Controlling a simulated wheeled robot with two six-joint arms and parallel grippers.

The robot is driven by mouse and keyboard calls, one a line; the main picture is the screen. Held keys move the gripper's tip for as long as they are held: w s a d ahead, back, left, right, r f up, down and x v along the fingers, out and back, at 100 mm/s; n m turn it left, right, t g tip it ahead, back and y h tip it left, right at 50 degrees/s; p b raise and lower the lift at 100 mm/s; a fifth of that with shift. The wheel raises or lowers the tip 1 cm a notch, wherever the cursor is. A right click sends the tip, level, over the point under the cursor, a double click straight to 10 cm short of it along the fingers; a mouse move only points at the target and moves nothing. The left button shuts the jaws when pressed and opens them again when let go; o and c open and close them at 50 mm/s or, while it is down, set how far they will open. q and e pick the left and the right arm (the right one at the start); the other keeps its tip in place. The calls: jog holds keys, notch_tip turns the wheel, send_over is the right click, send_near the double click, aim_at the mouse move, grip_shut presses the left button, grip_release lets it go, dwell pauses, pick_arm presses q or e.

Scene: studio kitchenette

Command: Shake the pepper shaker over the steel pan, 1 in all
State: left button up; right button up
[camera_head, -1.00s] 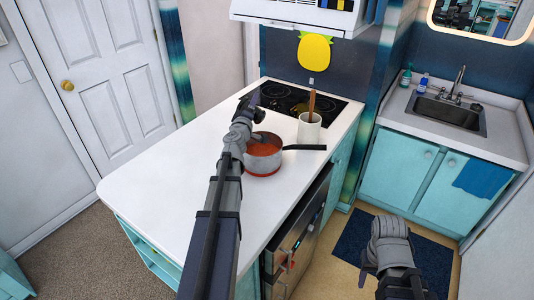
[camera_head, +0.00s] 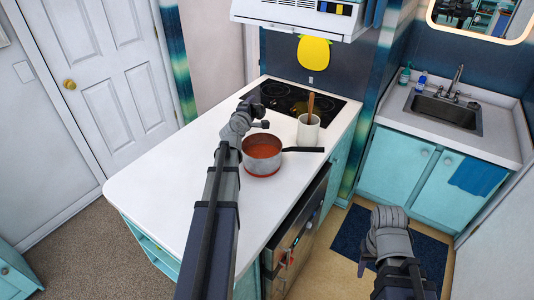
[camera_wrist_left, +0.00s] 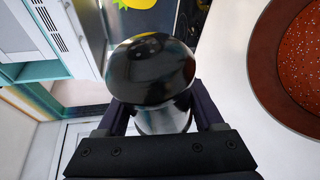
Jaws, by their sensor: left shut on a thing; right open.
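The steel pan (camera_head: 246,164), with a dark handle and red contents, stands on the white counter. Its reddish side and its speckled red contents also show at the right edge of the left wrist view (camera_wrist_left: 258,72). My left gripper (camera_head: 257,125) is shut on the pepper shaker (camera_wrist_left: 150,72), which has a glossy black domed top and a clear or silvery lower part. In the head view the gripper is just behind the pan's far rim, and the shaker is small there. My right gripper (camera_head: 364,266) is open and empty, low over the floor.
A white crock (camera_head: 308,132) with a wooden utensil stands right behind the pan, in front of the black cooktop (camera_head: 290,98). The left part of the white counter (camera_head: 165,180) is clear. A sink (camera_head: 445,112) is at the right.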

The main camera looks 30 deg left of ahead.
pick_arm(q)
jog(key=n+h+p, duration=0.1)
jog(key=n+h, duration=0.1)
jog(key=n, duration=0.1)
jog(key=n+g+h+p, duration=0.1)
jog(key=n+h+p, duration=0.1)
jog(key=n, duration=0.2)
jog(key=r+n+g+h+p, duration=0.1)
jog(key=n+h, duration=0.2)
jog(key=shift+r+n+p, duration=0.1)
jog(key=shift+n+p, duration=0.25)
jog(key=shift+n, duration=0.05)
